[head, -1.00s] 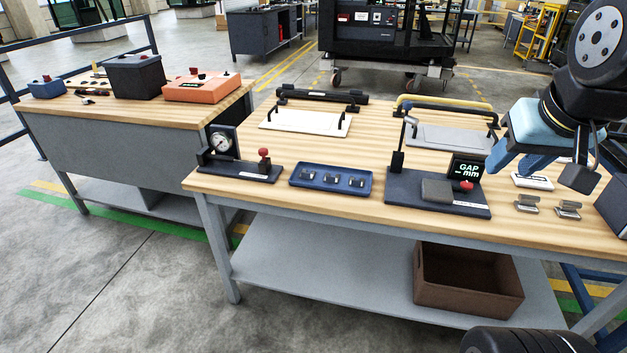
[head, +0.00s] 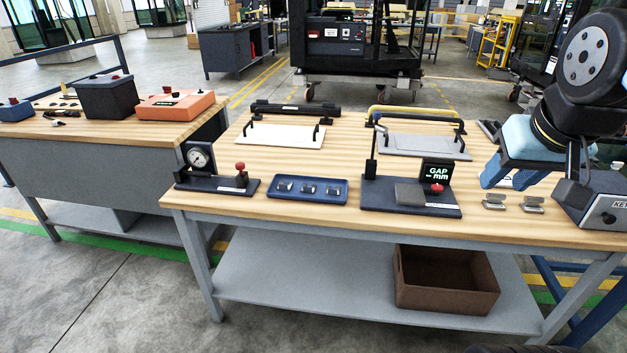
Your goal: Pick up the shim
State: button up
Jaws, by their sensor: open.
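I cannot tell for sure which thing is the shim. Several small dark and metallic pieces lie in a row in the blue tray (head: 307,200) near the front of the wooden bench. Two small grey metal pieces, one left (head: 494,201) and one right (head: 532,204), lie at the bench's front right. My gripper (head: 509,177), with blue fingers, is open at the right side, above the bench and behind these metal pieces in the picture. I see nothing between its fingers. A pale block behind it is partly hidden.
A gap gauge (head: 410,196) with a display and red knob stands right of the tray. A dial gauge stand (head: 217,183) is on its left. Two plates with handles, white (head: 285,136) and grey (head: 425,146), lie behind. A grey box (head: 592,200) stands at far right.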

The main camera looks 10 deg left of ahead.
aim_at(304, 189)
jog(key=i, duration=0.85)
jog(key=u, duration=0.05)
